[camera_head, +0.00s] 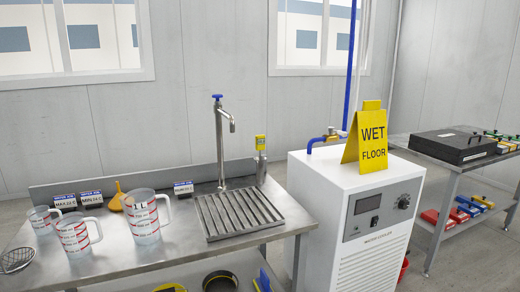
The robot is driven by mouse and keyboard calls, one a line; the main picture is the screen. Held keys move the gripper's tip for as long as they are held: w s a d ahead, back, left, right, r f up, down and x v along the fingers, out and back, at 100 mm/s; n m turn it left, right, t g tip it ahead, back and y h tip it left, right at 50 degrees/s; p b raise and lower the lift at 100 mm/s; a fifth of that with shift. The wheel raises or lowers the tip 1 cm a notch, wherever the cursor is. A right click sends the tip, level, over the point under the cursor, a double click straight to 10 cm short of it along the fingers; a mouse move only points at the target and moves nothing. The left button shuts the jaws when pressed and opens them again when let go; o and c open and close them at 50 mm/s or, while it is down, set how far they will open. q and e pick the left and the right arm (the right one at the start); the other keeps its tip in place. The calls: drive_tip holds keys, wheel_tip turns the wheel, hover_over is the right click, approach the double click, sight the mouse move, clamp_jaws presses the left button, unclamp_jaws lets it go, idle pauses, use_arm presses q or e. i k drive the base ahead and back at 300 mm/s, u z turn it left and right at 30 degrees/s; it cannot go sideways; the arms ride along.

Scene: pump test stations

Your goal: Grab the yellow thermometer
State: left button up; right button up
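A small yellow device (260,143), which looks like the yellow thermometer, stands upright at the top of a slim metal holder (261,170). The holder is at the back right of the steel sink table (180,251), just right of the drain grate. The device's lower part is hidden by the holder, and its display is too small to read. Neither of my grippers shows in the head view.
A tall tap (220,140) rises left of the holder, behind the drain grate (240,213). Measuring jugs (146,218) and a yellow funnel (116,197) stand at the left. A white water cooler (350,215) bearing a yellow wet-floor sign (368,140) stands right. A black case (453,146) lies beyond.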

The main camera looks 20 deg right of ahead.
sight(259, 139)
drive_tip(key=z, duration=1.8)
drive_tip(key=i, duration=2.3)
drive_tip(key=u, duration=3.15)
